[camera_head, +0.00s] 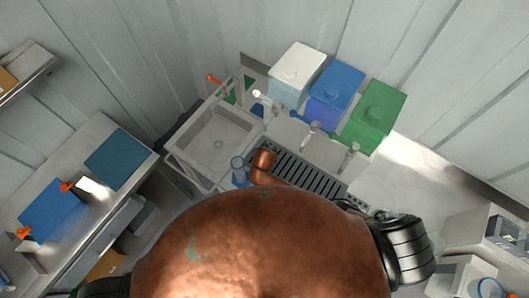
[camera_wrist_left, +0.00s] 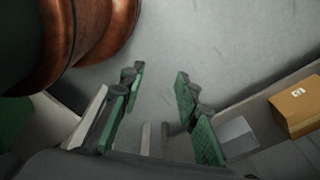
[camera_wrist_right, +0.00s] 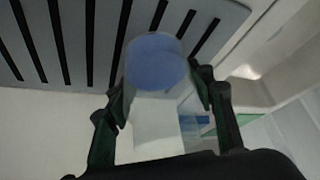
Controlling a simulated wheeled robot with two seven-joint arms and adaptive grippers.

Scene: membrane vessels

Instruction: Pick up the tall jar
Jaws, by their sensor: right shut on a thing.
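A tall clear jar with a round blue end (camera_wrist_right: 155,62) stands out between the fingers of my right gripper (camera_wrist_right: 165,105) in the right wrist view. That gripper is shut on the jar, with the fingers on either side of it. In the head view a clear bluish vessel (camera_head: 238,172) shows beside the left end of the slotted grate; I cannot tell if it is the same jar. My left gripper (camera_wrist_left: 157,95) is open and empty in the left wrist view, with bare grey floor beyond it. Neither gripper's fingertips show in the head view.
A large copper-coloured rounded surface hides the lower middle of the head view. The slotted grate (camera_head: 300,172) lies beside a sink (camera_head: 205,140). White (camera_head: 297,70), blue (camera_head: 336,88) and green (camera_head: 374,115) containers stand behind. A cardboard box (camera_wrist_left: 297,106) shows in the left wrist view.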

